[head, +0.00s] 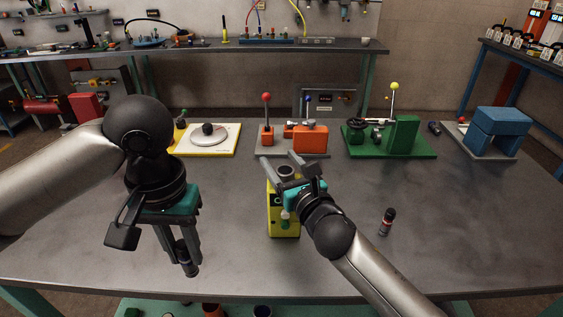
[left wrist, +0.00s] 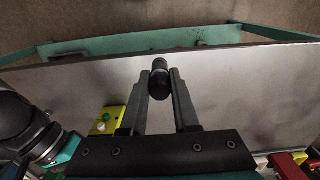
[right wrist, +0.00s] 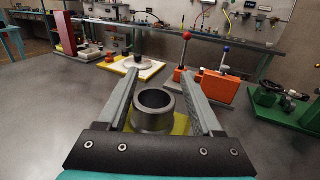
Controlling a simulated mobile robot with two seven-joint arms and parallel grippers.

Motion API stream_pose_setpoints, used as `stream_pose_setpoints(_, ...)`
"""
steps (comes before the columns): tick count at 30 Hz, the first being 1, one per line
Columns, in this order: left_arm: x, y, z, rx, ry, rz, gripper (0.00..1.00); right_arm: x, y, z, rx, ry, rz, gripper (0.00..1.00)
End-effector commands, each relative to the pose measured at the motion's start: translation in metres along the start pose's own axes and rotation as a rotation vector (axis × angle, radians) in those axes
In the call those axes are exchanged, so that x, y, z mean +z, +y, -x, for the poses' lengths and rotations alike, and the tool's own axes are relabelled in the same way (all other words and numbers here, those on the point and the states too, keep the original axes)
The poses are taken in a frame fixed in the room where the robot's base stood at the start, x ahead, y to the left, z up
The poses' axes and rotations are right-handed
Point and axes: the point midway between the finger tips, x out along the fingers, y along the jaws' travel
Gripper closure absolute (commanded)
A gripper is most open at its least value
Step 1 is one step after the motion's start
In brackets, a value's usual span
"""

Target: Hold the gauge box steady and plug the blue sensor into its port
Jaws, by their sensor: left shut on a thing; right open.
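The yellow gauge box (head: 275,216) stands on the table in the head view, with a dark round collar (right wrist: 154,118) on top. My right gripper (head: 289,168) is open at the box top; in the right wrist view its fingers lie on either side of the collar, with visible gaps. My left gripper (head: 189,268) is shut on a small dark cylindrical sensor (left wrist: 160,80), left of the box and apart from it. No blue shows clearly on this sensor. The box also shows in the left wrist view (left wrist: 104,124). The port's opening for the sensor cannot be told surely.
A dark sensor with a red band (head: 387,222) stands on the table right of my right arm. Behind are a white disc on a yellow board (head: 222,147), an orange valve fixture (head: 310,140), a green fixture (head: 404,135) and a blue block (head: 500,128). The front table is mostly clear.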

Motion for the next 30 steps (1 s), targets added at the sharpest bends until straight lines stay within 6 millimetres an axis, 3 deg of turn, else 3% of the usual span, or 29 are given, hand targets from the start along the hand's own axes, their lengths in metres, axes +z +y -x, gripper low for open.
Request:
stream_pose_setpoints(5,-0.0001,0.0000,0.0001,0.000,0.000,0.000,1.00,0.0002,-0.0001,0.0000,0.000,0.000,0.000,0.34)
stream_pose_setpoints(22,-0.0001,0.0000,0.0001,0.000,0.000,0.000,1.00,-0.0005,-0.0007,0.0003,-0.002,0.001,0.001,0.98)
stream_pose_setpoints(30,-0.0001,0.0000,0.0001,0.000,0.000,0.000,1.00,-0.0008,-0.0010,0.0004,-0.002,0.002,0.001,1.00)
